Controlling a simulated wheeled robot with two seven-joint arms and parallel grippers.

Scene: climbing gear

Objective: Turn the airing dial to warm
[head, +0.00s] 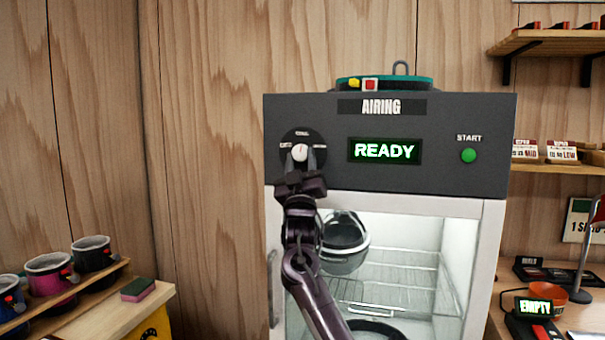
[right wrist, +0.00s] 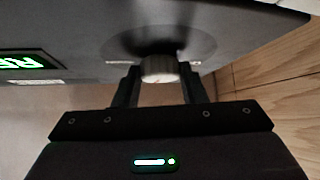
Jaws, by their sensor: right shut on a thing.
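The airing dial (head: 300,152) is a light knob on a round black plate at the left of the dark panel of the airing cabinet (head: 450,115). Small labels sit around the plate, too small to read surely. A display (head: 384,151) reads READY, and a green START button (head: 469,155) is at the right. My right gripper (head: 300,168) is in front of the dial, its fingers shut on the knob. The right wrist view shows the knob (right wrist: 160,69) between the two fingers (right wrist: 158,84). The knob's pointer direction is hard to tell. My left gripper is not in view.
The cabinet's lit interior holds wire racks (head: 405,268) and a dark helmet-like item (head: 345,238). A teal item (head: 385,82) lies on top. Chalk pots (head: 48,272) and a sponge (head: 138,289) are at left. A lamp and an EMPTY display (head: 535,306) are at right.

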